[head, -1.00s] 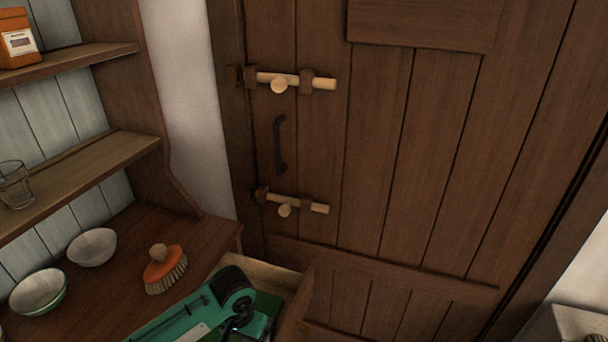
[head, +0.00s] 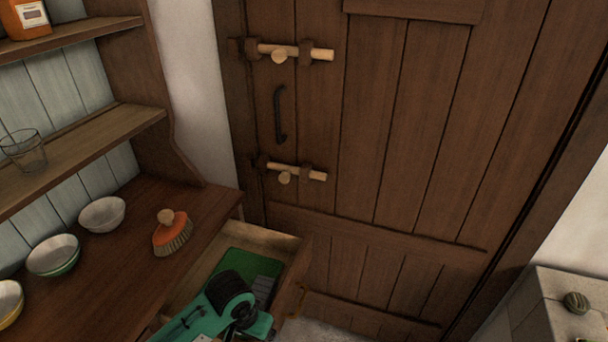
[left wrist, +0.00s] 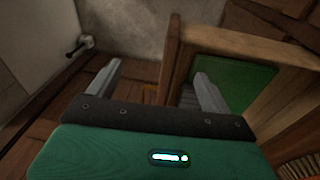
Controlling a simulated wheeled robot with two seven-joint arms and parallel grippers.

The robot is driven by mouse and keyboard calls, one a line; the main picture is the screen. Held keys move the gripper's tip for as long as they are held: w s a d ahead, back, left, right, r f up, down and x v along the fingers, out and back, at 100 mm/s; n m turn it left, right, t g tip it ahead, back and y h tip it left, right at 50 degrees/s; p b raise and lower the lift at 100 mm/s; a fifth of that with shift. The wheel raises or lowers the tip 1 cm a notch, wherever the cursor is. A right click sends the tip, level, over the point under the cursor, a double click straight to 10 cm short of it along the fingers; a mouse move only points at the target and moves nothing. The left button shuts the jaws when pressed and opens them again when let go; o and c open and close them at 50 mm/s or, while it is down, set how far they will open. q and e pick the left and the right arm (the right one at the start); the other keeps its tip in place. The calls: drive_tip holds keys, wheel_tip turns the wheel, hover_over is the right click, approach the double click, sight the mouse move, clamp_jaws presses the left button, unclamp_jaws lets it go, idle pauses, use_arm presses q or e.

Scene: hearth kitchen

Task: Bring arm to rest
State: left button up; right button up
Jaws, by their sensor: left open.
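My left arm (head: 222,302) is teal with a black wrist joint. It comes in from the bottom of the head view, over the open drawer (head: 292,284). In the left wrist view my left gripper (left wrist: 158,84) has its two grey fingers spread wide with nothing between them. The drawer's wooden front wall (left wrist: 172,62) shows between the fingers, and the right finger overlaps the drawer's inside. In the head view the fingers cannot be made out. My right gripper is in neither view.
A plank door (head: 400,130) with two wooden bolts stands behind the drawer. On the counter are an orange brush (head: 171,232) and several bowls, one of them white (head: 102,214). A glass (head: 24,152) stands on a shelf. A pale block (head: 548,305) is at lower right.

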use_arm(q)
drive_tip(key=s+a+n+t+y, duration=0.1)
drive_tip(key=s+a, duration=0.5)
drive_tip(key=s, duration=0.2)
drive_tip(key=s+a+n+t, duration=0.2)
drive_tip(key=s+a, duration=0.4)
drive_tip(key=s, duration=0.3)
wheel_tip(320, 180, down, 31)
drive_tip(key=g, duration=0.2)
drive_tip(key=s+a+f, duration=0.3)
drive_tip(key=s+f, duration=1.6)
drive_tip(key=shift+s+a+m+g, duration=0.15)
drive_tip(key=shift+s+m+g, duration=0.05)
drive_tip(key=shift+m+g, duration=0.2)
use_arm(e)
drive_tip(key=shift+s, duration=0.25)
